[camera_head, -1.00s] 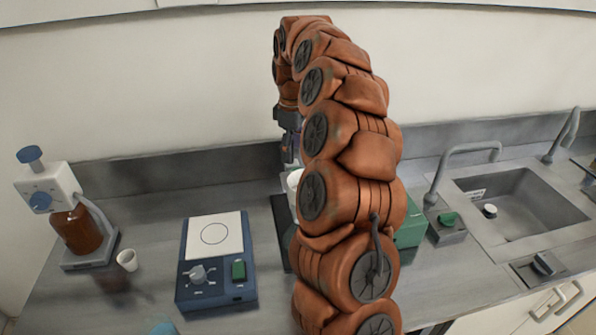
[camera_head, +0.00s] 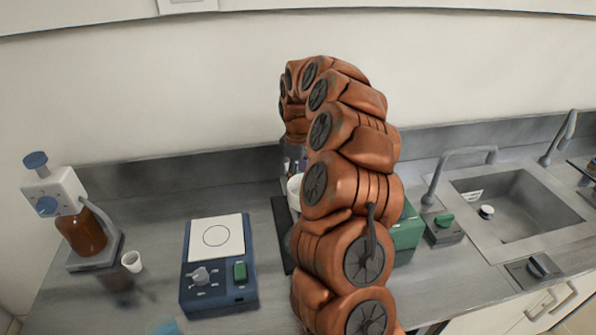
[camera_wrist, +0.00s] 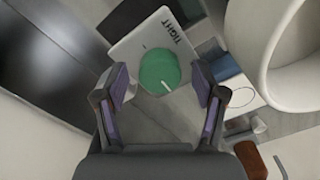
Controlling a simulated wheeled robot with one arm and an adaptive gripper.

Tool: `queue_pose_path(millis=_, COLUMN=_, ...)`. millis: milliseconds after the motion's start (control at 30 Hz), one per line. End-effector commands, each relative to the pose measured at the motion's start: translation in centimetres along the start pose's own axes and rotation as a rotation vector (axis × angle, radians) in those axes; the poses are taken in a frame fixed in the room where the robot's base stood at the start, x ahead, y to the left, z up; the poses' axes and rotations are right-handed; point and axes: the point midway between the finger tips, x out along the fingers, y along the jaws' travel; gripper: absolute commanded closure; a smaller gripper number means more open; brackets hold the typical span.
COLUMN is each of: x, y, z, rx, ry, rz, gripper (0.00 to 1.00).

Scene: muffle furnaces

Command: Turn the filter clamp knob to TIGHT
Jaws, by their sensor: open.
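The filter clamp knob (camera_wrist: 158,70) is round and green in the wrist view. It sits on a light plate (camera_wrist: 132,46) with the word TIGHT along one edge. A short white line on the knob lies on its lower right side, away from the printed word. My gripper (camera_wrist: 160,88) is open, with one finger on each side of the knob and visible gaps between. I cannot tell how far the fingertips are above it. In the head view my gripper (camera_head: 293,160) is mostly behind my arm, and the knob is hidden.
A white cylindrical vessel (camera_wrist: 296,62) stands close right of the plate in the wrist view; its rim shows in the head view (camera_head: 294,187). A dark flat slab (camera_wrist: 50,55) lies left. A blue hotplate (camera_head: 217,285), a dispenser bottle (camera_head: 82,232) and a sink (camera_head: 515,205) are farther off.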

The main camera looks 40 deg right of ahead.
Motion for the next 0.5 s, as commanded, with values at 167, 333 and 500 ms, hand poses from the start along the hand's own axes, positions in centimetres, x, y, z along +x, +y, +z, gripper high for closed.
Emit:
queue_pose_path(millis=167, x=0.29, y=0.02, z=-0.02, rx=0.0, ry=0.001, rz=0.001, gripper=0.3)
queue_pose_path(millis=333, x=0.3, y=0.01, z=-0.02, rx=0.0, ry=0.001, rz=0.001, gripper=0.31)
queue_pose_path(millis=500, x=0.3, y=0.0, z=-0.01, rx=0.0, ry=0.001, rz=0.0, gripper=0.49)
